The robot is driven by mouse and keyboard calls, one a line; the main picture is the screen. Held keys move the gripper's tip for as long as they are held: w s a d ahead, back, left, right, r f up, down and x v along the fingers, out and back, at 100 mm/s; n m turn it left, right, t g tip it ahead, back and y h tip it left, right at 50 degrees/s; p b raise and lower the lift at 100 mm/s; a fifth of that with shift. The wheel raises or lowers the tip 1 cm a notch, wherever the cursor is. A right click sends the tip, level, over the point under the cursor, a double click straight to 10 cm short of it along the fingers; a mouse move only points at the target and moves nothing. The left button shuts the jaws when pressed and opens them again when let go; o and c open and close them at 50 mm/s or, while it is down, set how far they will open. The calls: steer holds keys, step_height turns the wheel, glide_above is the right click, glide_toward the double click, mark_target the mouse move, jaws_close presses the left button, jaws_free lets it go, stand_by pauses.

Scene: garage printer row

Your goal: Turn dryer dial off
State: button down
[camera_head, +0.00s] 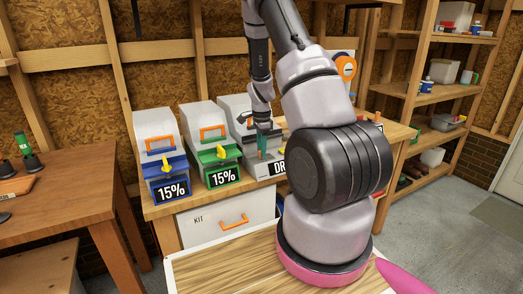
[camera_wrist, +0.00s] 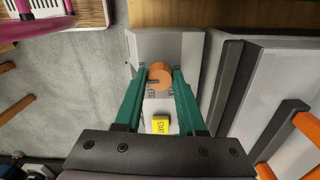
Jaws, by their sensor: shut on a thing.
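The dryer (camera_head: 258,172) is the pale grey machine at the right end of the printer row, with a label starting "DR" that my arm partly covers. In the wrist view its sloped grey panel (camera_wrist: 190,48) carries a round orange dial (camera_wrist: 160,77) and a yellow marked piece (camera_wrist: 160,125) nearer my gripper. My gripper (camera_wrist: 160,71) has its teal fingers on either side of the dial, shut on it. In the head view my gripper (camera_head: 264,152) is at the dryer's front, and the dial cannot be made out.
Blue (camera_head: 165,170) and green (camera_head: 214,155) printers, both reading 15%, stand left of the dryer on the wooden bench. A white KIT drawer (camera_head: 226,220) is below. A wooden table (camera_head: 65,205) is at the left, shelving (camera_head: 430,90) at the right. The floor at the right is clear.

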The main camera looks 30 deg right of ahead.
steer(key=n, duration=0.9)
steer(key=shift+d, duration=0.1)
steer(key=n, duration=0.5)
steer(key=shift+n, duration=0.4)
steer(key=n, duration=0.4)
steer(key=shift+n, duration=0.3)
steer(key=n, duration=0.4)
steer(key=shift+n, duration=0.3)
steer(key=n, duration=0.3)
steer(key=shift+n, duration=0.3)
steer(key=n, duration=0.3)
steer(key=shift+n, duration=0.3)
steer(key=shift+d+n, duration=0.1)
steer(key=shift+n, duration=1.8)
